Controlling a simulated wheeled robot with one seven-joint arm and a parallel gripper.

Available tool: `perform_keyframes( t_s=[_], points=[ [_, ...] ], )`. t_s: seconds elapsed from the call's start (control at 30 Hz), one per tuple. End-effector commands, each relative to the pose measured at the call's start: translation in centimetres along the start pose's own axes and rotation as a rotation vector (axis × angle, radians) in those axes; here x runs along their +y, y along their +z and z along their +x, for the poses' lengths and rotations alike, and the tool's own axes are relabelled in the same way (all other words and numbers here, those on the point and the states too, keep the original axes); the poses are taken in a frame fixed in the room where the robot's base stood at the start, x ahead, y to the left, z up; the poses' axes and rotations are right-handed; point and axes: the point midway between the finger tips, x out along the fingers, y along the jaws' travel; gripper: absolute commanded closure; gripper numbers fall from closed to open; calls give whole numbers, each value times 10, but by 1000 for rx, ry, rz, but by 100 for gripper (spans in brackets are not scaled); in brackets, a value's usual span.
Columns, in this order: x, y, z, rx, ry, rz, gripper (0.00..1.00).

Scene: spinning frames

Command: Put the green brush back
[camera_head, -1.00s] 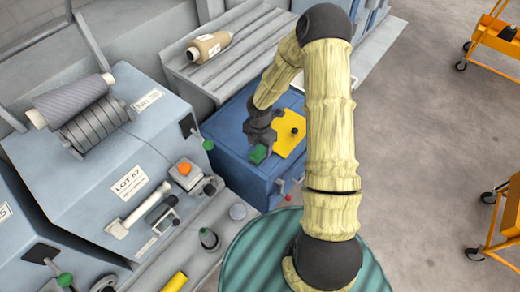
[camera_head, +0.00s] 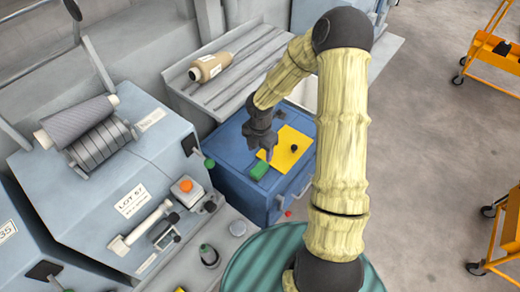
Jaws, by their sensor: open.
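The green brush (camera_head: 259,170) lies on the blue box top (camera_head: 226,146), at the left edge of a yellow sheet (camera_head: 298,145). Its green block shows clearly. My gripper (camera_head: 266,156) points down just above and behind the brush. It is open and nothing shows between its fingers. I cannot tell whether a fingertip touches the brush. A small black knob-like thing (camera_head: 294,148) sits on the yellow sheet.
A grey machine with a yarn cone (camera_head: 76,120) stands at left, with a green-knobbed lever (camera_head: 209,163) close to the blue box. A tan cone (camera_head: 208,67) lies on the slatted shelf behind. Orange carts (camera_head: 490,50) stand at right on open floor.

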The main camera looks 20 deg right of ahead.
Motion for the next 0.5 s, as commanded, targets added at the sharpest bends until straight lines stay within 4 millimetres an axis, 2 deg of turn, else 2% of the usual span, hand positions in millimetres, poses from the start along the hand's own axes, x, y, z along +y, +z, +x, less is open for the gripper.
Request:
perform_keyframes(
  t_s=[0.17, 0.27, 0.37, 0.5],
  points=[
    [-3, -2, -7, -8, -4, 51, 40],
    [-12, -7, -21, -24, -11, 185, 40],
    [-25, -15, -43, -48, -13, 407, 40],
    [-48, -29, -78, -76, 16, 797, 40]
  ],
)
